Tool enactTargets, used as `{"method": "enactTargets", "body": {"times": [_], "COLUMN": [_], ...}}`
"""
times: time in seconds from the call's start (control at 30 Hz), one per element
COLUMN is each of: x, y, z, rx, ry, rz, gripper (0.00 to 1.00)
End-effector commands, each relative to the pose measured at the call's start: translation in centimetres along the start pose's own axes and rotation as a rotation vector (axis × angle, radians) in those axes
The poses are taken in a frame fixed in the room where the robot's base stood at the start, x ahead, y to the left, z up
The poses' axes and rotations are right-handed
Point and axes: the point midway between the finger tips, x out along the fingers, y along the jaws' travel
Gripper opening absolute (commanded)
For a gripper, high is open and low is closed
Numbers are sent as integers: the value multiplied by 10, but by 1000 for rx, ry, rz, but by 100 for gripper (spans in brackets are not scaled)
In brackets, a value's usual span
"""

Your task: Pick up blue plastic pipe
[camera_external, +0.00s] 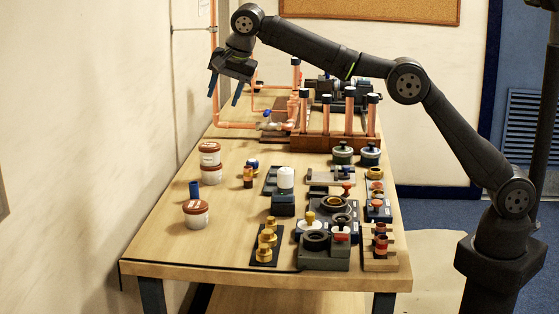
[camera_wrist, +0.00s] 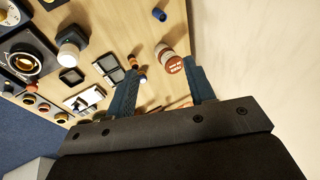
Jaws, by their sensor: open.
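The blue plastic pipe (camera_external: 194,190) is a short blue cylinder standing on the left part of the wooden table, just behind the nearest red-lidded jar. It also shows near the top of the wrist view (camera_wrist: 159,14). My gripper (camera_external: 225,96) is raised high above the far left part of the table, well apart from the pipe, with its fingers pointing down. In the wrist view its two blue fingers (camera_wrist: 160,75) are spread wide with nothing held between them.
Red-lidded jars (camera_external: 196,214) stand close to the pipe, in front and behind. Trays of fittings (camera_external: 282,205) and brass pieces on a dark plate (camera_external: 254,248) lie to the right. Copper pipework (camera_external: 235,125) rises at the back. A wall (camera_external: 90,130) runs along the left.

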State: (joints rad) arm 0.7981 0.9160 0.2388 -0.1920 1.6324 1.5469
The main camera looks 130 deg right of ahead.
Motion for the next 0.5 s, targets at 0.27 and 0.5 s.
{"method": "enactTargets", "body": {"times": [0.27,0.5], "x": [31,102], "y": [-2,3], "z": [-1,-2], "rx": [-194,-690], "ry": [10,52], "rz": [-24,-89], "gripper": [49,49]}}
